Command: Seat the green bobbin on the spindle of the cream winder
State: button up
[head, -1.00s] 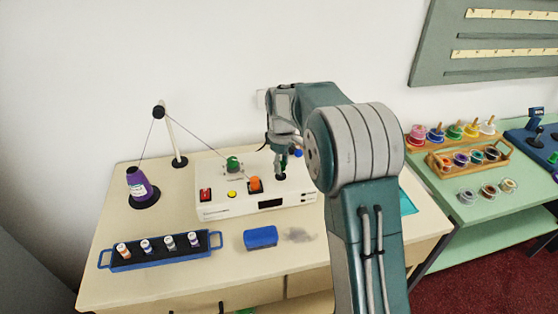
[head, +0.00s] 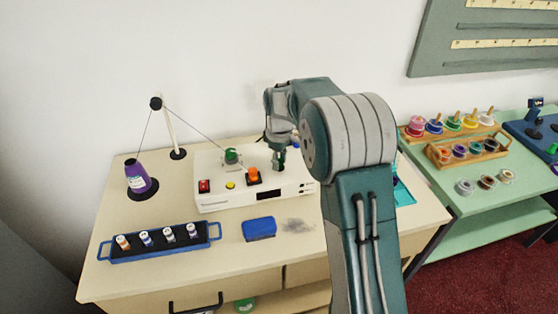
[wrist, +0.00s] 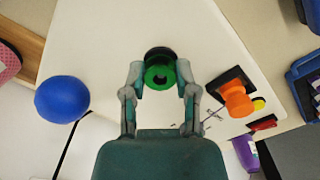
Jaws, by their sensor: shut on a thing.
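The cream winder (head: 225,203) stands on the table in the head view, under my gripper (head: 279,157). In the wrist view my gripper (wrist: 159,76) is shut on the green bobbin (wrist: 160,84), with one finger on each side. In the head view the gripper's end is low over the winder's right half.
An orange knob (head: 253,174), a red switch (head: 204,186) and a green knob (head: 231,156) are left of my gripper. A blue ball (wrist: 62,98) is close by. Thread runs from a post (head: 169,128) beside a purple cone (head: 138,177). A blue rack (head: 165,252) and blue block (head: 259,228) stand in front.

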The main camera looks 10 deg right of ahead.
jog(key=o, duration=0.8)
jog(key=shift+r, duration=0.1)
notch_tip(320, 180, up, 12)
jog(key=shift+w+f, duration=0.1)
jog(key=shift+f, duration=0.05)
dwell(0.3)
